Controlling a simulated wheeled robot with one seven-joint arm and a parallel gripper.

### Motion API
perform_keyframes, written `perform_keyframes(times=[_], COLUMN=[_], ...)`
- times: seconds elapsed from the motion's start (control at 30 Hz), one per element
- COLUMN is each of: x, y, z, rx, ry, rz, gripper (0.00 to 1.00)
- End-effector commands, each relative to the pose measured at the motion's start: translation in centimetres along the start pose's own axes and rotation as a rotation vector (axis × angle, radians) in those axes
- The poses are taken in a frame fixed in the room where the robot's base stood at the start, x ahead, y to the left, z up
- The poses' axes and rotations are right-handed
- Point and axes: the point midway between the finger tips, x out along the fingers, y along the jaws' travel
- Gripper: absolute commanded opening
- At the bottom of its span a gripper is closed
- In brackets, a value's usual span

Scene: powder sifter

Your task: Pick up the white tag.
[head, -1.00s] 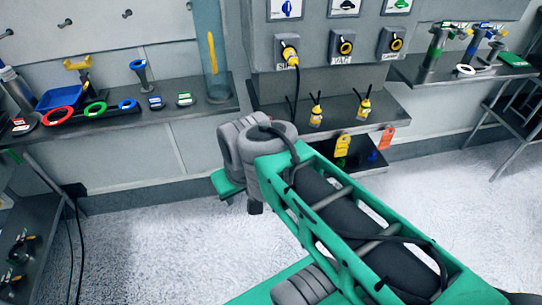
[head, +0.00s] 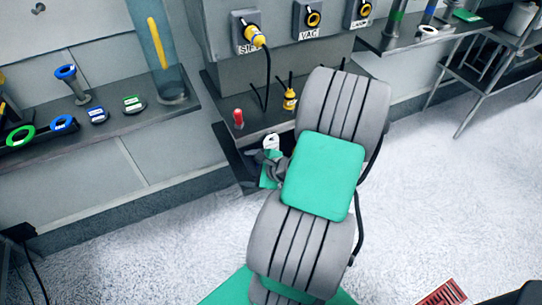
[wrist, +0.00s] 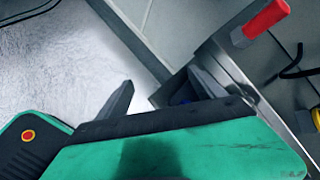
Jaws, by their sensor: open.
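A small white tag (head: 271,141) with a dark mark shows in the head view, at the front of the low shelf below the panel. My gripper (head: 267,163) is just below and in front of it in that view, partly overlapping it. In the wrist view my gripper (wrist: 162,88) has its two dark fingers spread apart, with nothing held between them. I cannot make out the white tag in the wrist view; the right finger and the gripper body may hide it.
A red peg (head: 238,118) stands on the shelf (head: 222,92) just above the tag and shows in the wrist view (wrist: 262,20). A yellow connector (head: 289,98) stands to its right. A side shelf (head: 150,122) is at left.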

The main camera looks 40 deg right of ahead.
Motion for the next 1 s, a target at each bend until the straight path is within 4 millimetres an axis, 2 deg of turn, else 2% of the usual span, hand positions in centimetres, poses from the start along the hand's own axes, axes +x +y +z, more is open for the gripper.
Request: perform_keyframes(times=[0.03,0.1,0.2,0.27,0.37,0.77,1.0], x=[0.1,-0.9,-2.4,-3.0,-2.6,3.0,3.4], y=[0.1,-0.7,-1.4,-1.6,-2.1,-5.2,-5.6], z=[-3.8,-7.2,-10.6,-11.6,-12.2,-12.6,-12.7], rx=[0.24,0.532,0.803,0.889,0.93,0.922,0.923], ry=[-0.009,-0.041,-0.085,-0.103,-0.114,-0.112,-0.111], rz=[-0.11,-0.261,-0.418,-0.468,-0.493,-0.489,-0.492], gripper=[0.78,0.78,0.78,0.78,0.78,0.78,0.78])
